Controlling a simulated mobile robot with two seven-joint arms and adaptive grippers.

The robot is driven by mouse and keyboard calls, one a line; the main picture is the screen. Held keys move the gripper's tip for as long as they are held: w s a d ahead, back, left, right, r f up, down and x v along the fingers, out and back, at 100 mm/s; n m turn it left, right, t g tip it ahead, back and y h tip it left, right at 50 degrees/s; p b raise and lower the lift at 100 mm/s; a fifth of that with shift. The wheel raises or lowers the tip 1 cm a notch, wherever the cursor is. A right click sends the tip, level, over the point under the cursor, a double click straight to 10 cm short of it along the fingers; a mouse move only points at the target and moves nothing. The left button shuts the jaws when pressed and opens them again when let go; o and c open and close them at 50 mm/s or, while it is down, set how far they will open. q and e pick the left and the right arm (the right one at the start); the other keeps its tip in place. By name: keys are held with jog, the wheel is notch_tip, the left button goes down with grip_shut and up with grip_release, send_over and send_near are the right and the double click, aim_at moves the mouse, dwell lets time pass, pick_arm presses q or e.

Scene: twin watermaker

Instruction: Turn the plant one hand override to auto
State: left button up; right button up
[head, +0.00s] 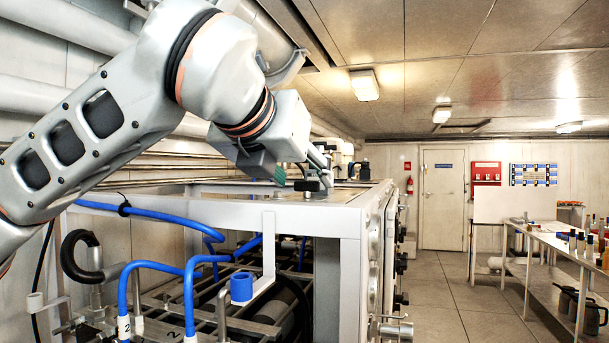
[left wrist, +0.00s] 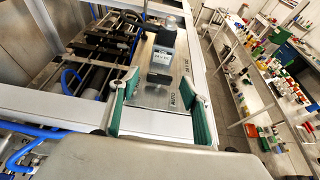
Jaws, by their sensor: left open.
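My left gripper (head: 300,172) is above the front end of the white machine frame, and its green-padded fingers are open in the left wrist view (left wrist: 165,87). A small black knob (left wrist: 159,78) sits on a metal plate (left wrist: 152,98) just beyond and between the fingers, apart from both. In the head view the dark knob (head: 308,185) is just below the gripper. The plate carries lettering that reads AUTO near the right finger. Which way the knob points cannot be told. My right gripper is not in view.
A grey upright device (left wrist: 165,42) with a label stands on the plate behind the knob. Blue hoses (head: 190,280) and pipes fill the open frame below. A bench (head: 560,245) with bottles stands right, across a clear aisle (head: 455,300).

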pick_arm(q)
jog(key=shift+x, duration=0.95)
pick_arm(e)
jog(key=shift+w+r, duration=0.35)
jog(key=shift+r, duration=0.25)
pick_arm(q)
jog(key=shift+c, duration=0.3)
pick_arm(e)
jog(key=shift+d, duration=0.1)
pick_arm(q)
jog(key=c, duration=1)
jog(key=shift+c, duration=0.2)
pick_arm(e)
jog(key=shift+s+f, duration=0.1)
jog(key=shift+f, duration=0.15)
